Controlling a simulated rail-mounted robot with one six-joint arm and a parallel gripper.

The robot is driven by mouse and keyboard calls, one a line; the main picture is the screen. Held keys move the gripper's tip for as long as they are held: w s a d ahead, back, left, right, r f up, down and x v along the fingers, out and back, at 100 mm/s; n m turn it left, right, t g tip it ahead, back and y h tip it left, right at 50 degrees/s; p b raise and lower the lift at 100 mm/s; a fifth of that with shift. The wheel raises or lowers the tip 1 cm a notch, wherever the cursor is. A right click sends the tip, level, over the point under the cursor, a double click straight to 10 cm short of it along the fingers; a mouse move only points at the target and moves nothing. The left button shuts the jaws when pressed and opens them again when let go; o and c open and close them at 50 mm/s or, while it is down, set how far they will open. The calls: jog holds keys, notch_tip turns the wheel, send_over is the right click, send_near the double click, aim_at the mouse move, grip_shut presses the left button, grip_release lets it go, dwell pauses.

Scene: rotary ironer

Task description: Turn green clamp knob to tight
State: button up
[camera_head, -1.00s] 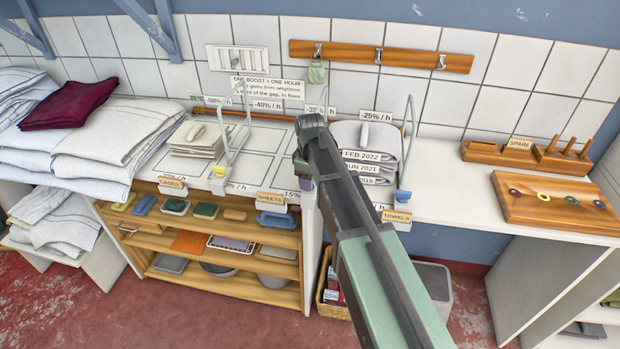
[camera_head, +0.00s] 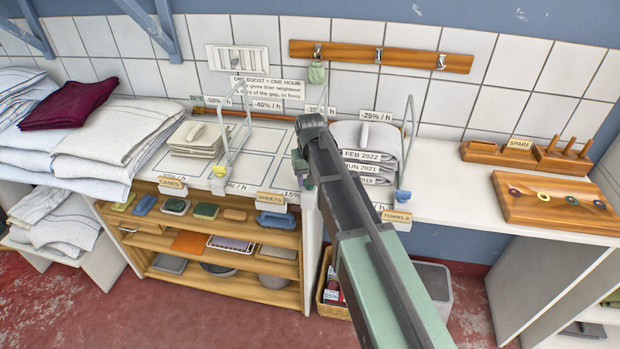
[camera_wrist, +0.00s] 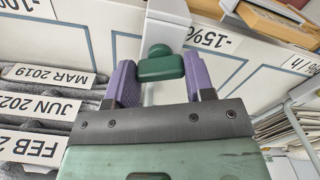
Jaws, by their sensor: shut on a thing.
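The green clamp knob (camera_wrist: 160,66) shows in the wrist view, with a wide bar and a rounded top. The two purple fingers of my gripper (camera_wrist: 159,82) stand on either side of the bar and are shut on it. The knob sits by the edge of a white panel, near a "-15%" label (camera_wrist: 212,40). In the head view my gripper (camera_head: 302,172) is at the counter's front edge, between the sheets and towels bays. My own arm hides most of the knob there, and I cannot read its tight mark.
Wire frames (camera_head: 236,130) stand upright on the counter, left and right of my arm. A grey folded stack (camera_head: 376,150) with date tags lies close on the right. A wooden shelf unit (camera_head: 215,228) is below. The counter's right part is partly clear.

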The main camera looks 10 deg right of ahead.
jog(key=m, duration=0.4)
jog(key=shift+m, duration=0.3)
dwell(0.3)
jog(key=o, duration=0.9)
notch_tip(320, 180, up, 11)
jog(key=p, duration=1)
jog(key=shift+f+p, duration=0.1)
jog(key=shift+p, duration=0.3)
